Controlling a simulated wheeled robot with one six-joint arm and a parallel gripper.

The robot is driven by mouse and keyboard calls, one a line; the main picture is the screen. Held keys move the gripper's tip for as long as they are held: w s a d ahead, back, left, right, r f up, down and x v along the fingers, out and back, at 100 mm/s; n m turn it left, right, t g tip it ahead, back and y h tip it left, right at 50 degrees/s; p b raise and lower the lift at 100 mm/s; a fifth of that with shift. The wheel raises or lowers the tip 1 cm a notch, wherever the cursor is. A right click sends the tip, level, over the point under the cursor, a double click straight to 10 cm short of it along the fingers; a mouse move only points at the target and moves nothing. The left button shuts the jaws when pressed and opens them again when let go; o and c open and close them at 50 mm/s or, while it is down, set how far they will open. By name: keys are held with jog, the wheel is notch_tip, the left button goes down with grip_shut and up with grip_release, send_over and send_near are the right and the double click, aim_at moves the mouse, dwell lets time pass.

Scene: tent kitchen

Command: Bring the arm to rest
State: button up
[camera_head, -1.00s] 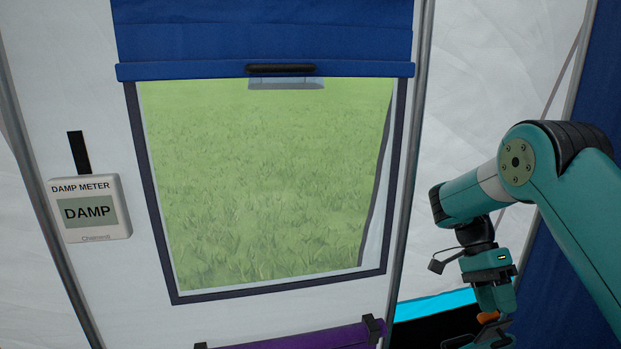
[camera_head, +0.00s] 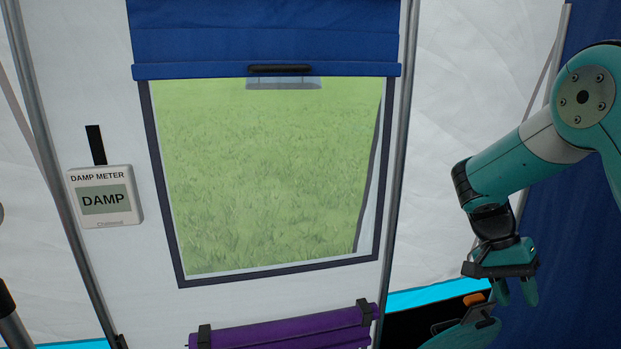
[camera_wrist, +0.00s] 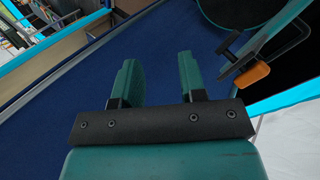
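My gripper (camera_head: 517,291) hangs at the lower right of the head view, below my bent teal arm, with its fingers pointing down. In the wrist view my gripper (camera_wrist: 160,75) has its two teal fingers apart, with only dark blue surface visible between them. It is open and empty. In the head view, the tent window and wall stand to the left of the gripper, apart from it.
A window (camera_head: 275,180) has a blue roller blind (camera_head: 265,40) with a black handle. A damp meter (camera_head: 104,197) reading DAMP hangs to its left. A purple roll (camera_head: 280,330) lies below the window. Grey poles (camera_head: 398,170) flank the window.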

jog(key=s+a+r+n+t+y, duration=0.35)
jog(key=s+a+n+t, duration=0.4)
jog(key=s+n, duration=0.3)
jog(key=s+a+r+n+g+y+p, duration=0.1)
jog(key=s+a+r+n+y+p, duration=0.1)
jog(key=a+r, duration=0.5)
jog(key=s+a+r+n+g+y+p, duration=0.1)
jog(key=s+a+r+n+p, duration=0.3)
jog(key=s+r, duration=0.5)
jog(key=a+y+p, duration=0.1)
jog(key=a+p, duration=0.1)
jog(key=a, duration=0.1)
jog(key=shift+a+r, duration=0.3)
